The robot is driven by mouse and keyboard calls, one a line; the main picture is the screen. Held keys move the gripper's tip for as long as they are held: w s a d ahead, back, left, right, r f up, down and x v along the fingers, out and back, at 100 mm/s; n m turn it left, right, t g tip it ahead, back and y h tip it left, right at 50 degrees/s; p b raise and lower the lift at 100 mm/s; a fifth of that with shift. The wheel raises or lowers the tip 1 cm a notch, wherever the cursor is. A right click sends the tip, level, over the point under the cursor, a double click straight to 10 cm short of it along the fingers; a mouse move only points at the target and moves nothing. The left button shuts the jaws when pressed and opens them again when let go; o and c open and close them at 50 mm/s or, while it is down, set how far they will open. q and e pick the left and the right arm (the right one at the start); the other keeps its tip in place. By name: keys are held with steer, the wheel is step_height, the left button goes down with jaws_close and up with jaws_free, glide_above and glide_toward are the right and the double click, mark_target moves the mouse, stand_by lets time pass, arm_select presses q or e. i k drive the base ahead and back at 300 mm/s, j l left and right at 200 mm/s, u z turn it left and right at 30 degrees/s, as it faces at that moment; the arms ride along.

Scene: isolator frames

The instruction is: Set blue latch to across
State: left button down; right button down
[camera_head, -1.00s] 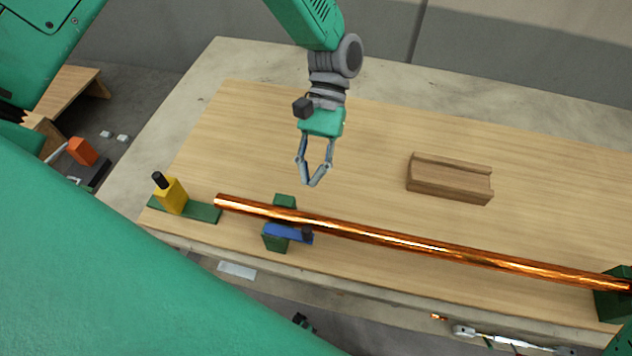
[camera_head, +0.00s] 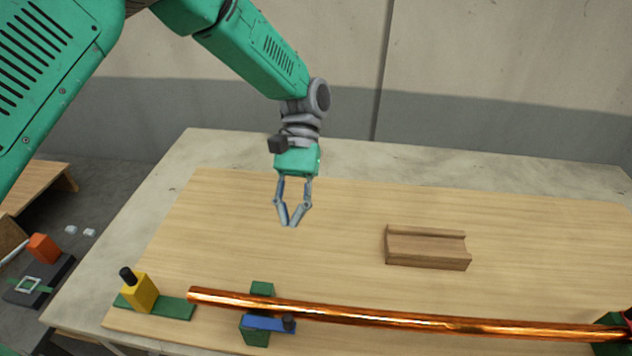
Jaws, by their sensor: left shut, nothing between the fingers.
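The blue latch (camera_head: 264,323) is a flat blue bar with a dark knob (camera_head: 288,322) at its right end. It sits on a green block (camera_head: 255,337) at the near side of a copper pipe (camera_head: 400,318), lying roughly along the pipe. My left gripper (camera_head: 291,224) is shut and empty, fingertips pointing down, above the board beyond the pipe and latch. It is apart from both. My right gripper is not in view.
A yellow block (camera_head: 141,292) with a black knob stands on a green base at the pipe's left end. A green holder (camera_head: 612,345) carries the right end. A brown wooden block (camera_head: 426,247) lies right of my gripper. The board between is clear.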

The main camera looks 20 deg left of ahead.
mark_target(287, 324)
steer(key=k, duration=1)
